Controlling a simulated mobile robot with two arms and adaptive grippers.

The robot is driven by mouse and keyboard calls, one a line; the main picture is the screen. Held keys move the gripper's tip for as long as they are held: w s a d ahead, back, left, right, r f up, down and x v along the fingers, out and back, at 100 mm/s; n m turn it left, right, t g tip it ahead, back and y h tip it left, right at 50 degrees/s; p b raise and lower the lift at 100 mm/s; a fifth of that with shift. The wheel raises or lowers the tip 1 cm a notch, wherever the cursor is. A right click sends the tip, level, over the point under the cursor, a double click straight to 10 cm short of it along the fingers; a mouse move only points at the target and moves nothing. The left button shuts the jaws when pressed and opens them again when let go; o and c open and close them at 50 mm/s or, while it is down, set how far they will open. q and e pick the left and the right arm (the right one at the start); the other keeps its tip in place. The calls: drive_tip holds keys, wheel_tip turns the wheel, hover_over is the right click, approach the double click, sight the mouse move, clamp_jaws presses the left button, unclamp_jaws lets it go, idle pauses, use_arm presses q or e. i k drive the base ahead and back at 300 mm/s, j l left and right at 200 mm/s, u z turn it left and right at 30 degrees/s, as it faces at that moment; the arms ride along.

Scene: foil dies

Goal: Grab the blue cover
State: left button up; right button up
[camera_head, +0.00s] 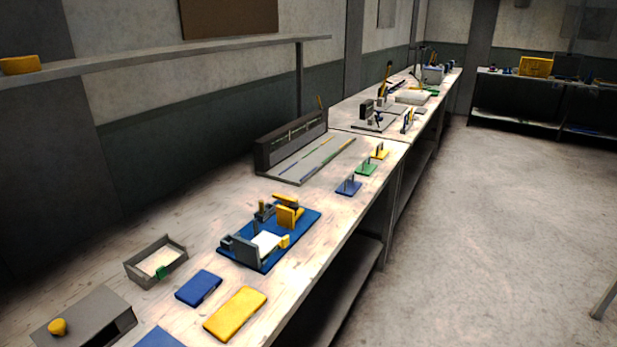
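A small blue flat block (199,287), which looks like a blue cover, lies on the near part of the workbench (190,235). A second blue flat piece (158,339) lies nearer and is cut off by the bottom edge of the view; I cannot tell which of the two is the blue cover. A larger yellow flat block (236,313) lies just right of the first blue one, apart from it. Neither of my grippers is in view.
A blue base (304,222) with grey and yellow fixtures stands beyond the blocks. A grey tray (138,274) and a grey box (85,310) with a yellow knob (57,327) are at left. Small blue, green and yellow stands line the front edge. The floor (480,230) at right is clear.

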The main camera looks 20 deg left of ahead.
sight(194, 292)
drive_tip(key=u, duration=1.4)
drive_tip(key=i+l+u, duration=0.1)
drive_tip(key=l+u, duration=0.75)
